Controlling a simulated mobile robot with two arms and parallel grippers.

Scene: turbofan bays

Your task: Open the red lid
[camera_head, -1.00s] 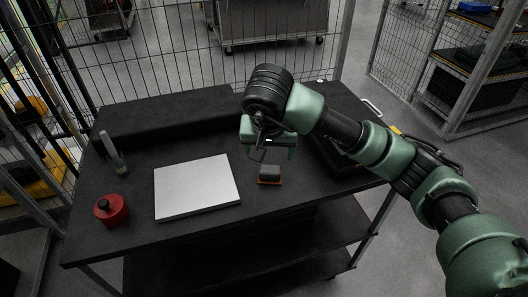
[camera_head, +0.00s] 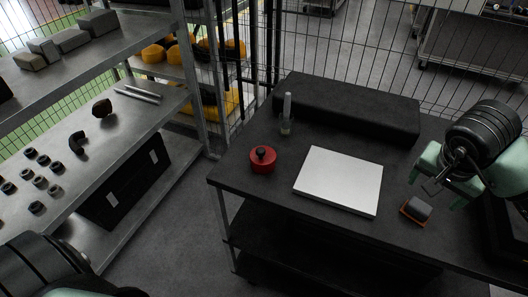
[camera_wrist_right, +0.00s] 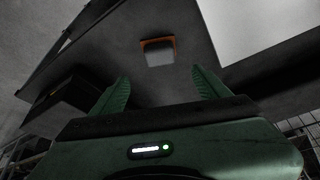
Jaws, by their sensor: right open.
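A round red lid (camera_head: 263,161) with a black knob on top sits near the left edge of the dark table in the head view. Whatever is under it is hidden. My right gripper (camera_head: 440,186) is above the right part of the table, well to the right of the red lid. In the right wrist view its two green fingers (camera_wrist_right: 160,82) are apart with nothing between them. The red lid does not show in that view. Part of my left arm shows at the bottom left of the head view, but its gripper is out of view.
A white panel (camera_head: 340,180) lies mid-table, between lid and right gripper. A grey block on an orange base (camera_head: 416,209) lies below that gripper. A clear bottle (camera_head: 286,115) stands behind the lid. A long dark box (camera_head: 345,105) lines the back. A metal shelf (camera_head: 120,130) stands left.

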